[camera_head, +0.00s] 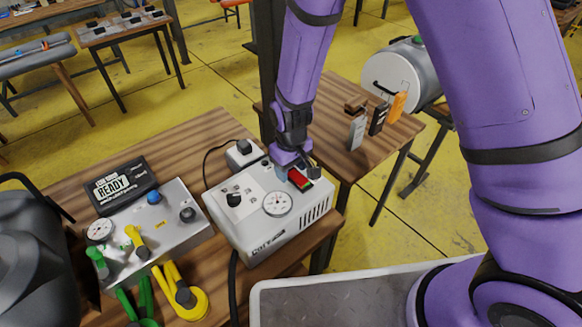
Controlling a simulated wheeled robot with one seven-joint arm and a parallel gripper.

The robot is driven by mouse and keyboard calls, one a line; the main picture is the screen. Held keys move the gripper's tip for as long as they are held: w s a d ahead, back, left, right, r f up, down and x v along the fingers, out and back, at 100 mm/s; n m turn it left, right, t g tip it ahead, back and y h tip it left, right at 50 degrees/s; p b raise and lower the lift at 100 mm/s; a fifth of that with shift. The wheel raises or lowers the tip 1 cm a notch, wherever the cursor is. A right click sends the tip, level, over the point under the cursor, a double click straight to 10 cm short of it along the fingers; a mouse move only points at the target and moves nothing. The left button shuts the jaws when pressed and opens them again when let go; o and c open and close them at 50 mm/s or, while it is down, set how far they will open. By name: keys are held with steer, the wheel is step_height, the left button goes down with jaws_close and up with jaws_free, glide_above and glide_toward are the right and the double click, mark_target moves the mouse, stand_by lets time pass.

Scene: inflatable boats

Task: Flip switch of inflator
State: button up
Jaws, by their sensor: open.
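The inflator (268,238) is a white box on the wooden table, with a round gauge (277,204), a black knob (234,199) and a vented side. A red switch (299,179) with a green part beside it shows at the top right of the box. My gripper (300,172) points down from the purple arm right over this switch. Its jaws are open, with a dark finger showing to the right of the switch. Whether a finger touches the switch I cannot tell. The gripper partly hides the back right corner of the box.
A grey control box (165,225) with knobs and a READY display (121,186) stand left of the inflator. A small white box (243,153) with a cable sits behind it. A second table (335,95) holds several upright items. A metal tray (340,300) lies in front.

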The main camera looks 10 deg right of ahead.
steer(key=c, duration=0.9)
steer(key=shift+s+d+r+t+y, duration=0.2)
steer(key=shift+t+y, duration=0.3)
steer(key=shift+t, duration=0.25)
steer(key=shift+s+d+r+t+y, duration=0.1)
steer(key=shift+s+r+t+y, duration=0.1)
steer(key=shift+t+y, duration=0.45)
steer(key=o, duration=0.9)
